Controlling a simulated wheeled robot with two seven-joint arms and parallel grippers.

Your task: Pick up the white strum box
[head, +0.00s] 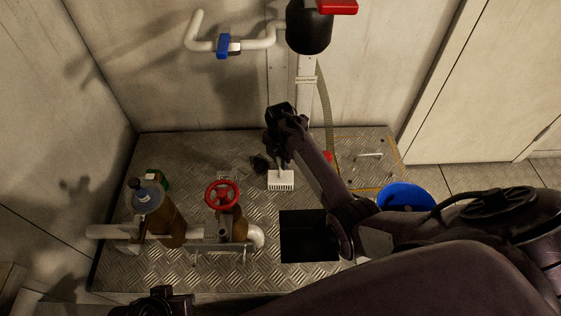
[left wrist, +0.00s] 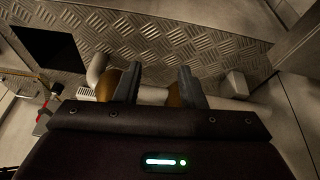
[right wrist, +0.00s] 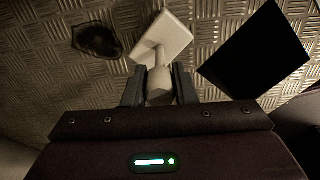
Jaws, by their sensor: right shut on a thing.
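The white strum box (head: 281,181) is a small white box with slots along its side and a stem on top. In the head view it shows just below my right gripper (head: 282,160), left of and behind the square opening. In the right wrist view the strum box (right wrist: 166,38) shows its flat top, and its stem lies between the fingers of my right gripper (right wrist: 159,88), which is shut on it. I cannot tell whether the box touches the plate. My left gripper (left wrist: 157,85) is open, with pipework showing beyond and between its fingers; in the head view it shows at the bottom edge (head: 165,302).
A square dark opening (head: 309,236) lies in the tread-plate floor (head: 270,220). Pipework with a red handwheel (head: 222,195) and brown filter housing (head: 166,222) stands at left. A blue bucket (head: 405,197) is right. A dark lump (right wrist: 97,40) lies beside the strum box.

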